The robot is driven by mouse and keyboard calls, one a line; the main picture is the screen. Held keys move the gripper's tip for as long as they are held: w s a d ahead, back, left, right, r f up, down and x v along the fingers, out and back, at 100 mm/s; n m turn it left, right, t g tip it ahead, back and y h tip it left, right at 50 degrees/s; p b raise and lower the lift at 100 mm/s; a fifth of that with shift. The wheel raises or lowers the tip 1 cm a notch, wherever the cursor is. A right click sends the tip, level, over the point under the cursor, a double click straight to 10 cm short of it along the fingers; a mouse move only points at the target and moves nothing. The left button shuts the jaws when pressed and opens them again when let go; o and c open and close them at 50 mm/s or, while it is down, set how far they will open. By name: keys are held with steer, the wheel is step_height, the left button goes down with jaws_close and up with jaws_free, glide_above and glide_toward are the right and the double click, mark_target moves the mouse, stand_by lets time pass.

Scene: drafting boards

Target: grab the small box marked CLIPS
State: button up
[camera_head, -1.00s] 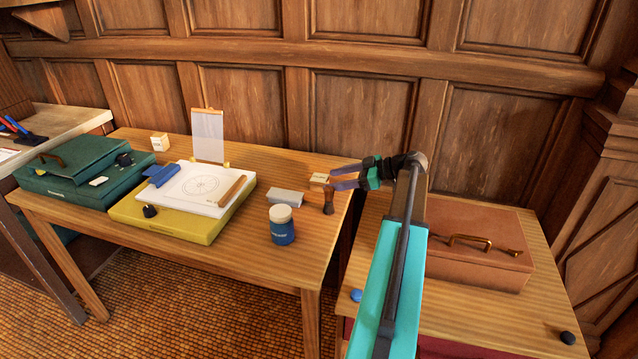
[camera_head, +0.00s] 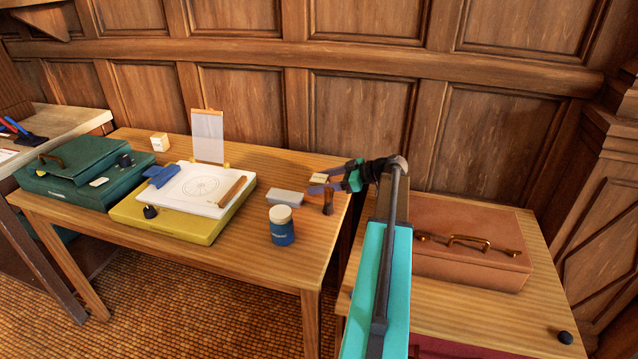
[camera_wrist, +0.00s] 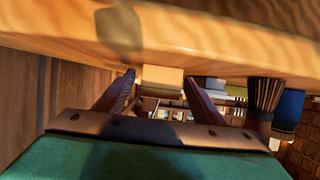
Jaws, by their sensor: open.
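A small cream box (camera_head: 319,177) sits near the right end of the long wooden table; its lettering is too small to read. In the wrist view the cream box (camera_wrist: 162,77) shows between my two fingertips, at table level. My gripper (camera_head: 314,184) comes in low from the right, with its fingers open. In the wrist view my gripper (camera_wrist: 158,82) has one finger on each side of the box, and gaps still show. Another small pale box (camera_head: 160,142) stands at the table's back left; its marking is unreadable too.
A dark brush (camera_head: 328,202) stands close in front of my fingers. A grey block (camera_head: 285,197) and a blue jar (camera_head: 282,225) with a pale lid are left of it. A yellow case (camera_head: 165,225) carries a drawing board. A brown case (camera_head: 470,255) lies on the right table.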

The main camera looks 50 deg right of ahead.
steer(key=shift+w+a+f, duration=0.1)
steer(key=shift+w+a, duration=0.05)
steer(key=shift+w, duration=0.1)
stand_by(0.3)
steer(key=c, duration=1.2)
